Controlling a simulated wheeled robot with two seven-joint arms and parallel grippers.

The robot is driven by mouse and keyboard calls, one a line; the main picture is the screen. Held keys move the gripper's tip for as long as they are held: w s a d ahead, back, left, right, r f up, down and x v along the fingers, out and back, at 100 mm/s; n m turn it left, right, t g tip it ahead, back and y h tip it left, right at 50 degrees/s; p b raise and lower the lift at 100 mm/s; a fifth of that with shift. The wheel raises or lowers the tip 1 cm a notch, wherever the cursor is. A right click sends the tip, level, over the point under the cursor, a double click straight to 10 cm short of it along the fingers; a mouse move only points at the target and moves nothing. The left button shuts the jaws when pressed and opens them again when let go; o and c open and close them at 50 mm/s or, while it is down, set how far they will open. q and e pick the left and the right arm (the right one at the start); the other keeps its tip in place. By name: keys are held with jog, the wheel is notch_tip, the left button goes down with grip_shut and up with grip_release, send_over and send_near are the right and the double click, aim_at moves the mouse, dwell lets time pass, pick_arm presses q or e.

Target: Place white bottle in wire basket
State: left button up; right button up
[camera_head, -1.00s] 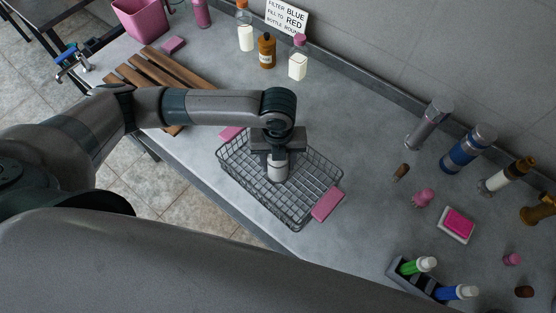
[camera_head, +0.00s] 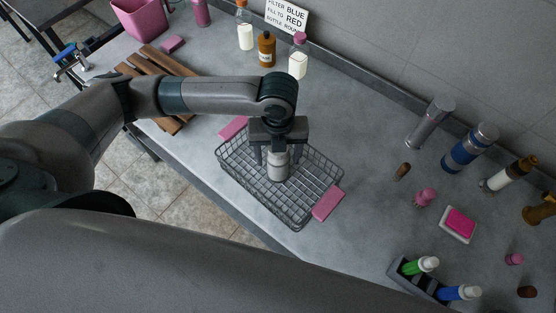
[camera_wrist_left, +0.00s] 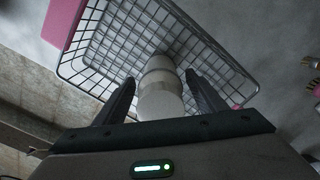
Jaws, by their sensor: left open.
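Whether a finger touches the bottle cannot be told. My right gripper is not in view.
Pink pads (camera_head: 328,203) sit at the basket's ends. A wooden slatted rack (camera_head: 170,75) lies to the left. Several bottles (camera_head: 266,50) stand along the back. A pink sponge in a dish (camera_head: 459,223) and a dark caddy (camera_head: 415,280) are at the right.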

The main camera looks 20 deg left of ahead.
pick_arm(q)
notch_tip(320, 180, up, 8)
jog(key=shift+b, duration=0.95)
jog(key=shift+r, duration=0.35)
dwell(0.4)
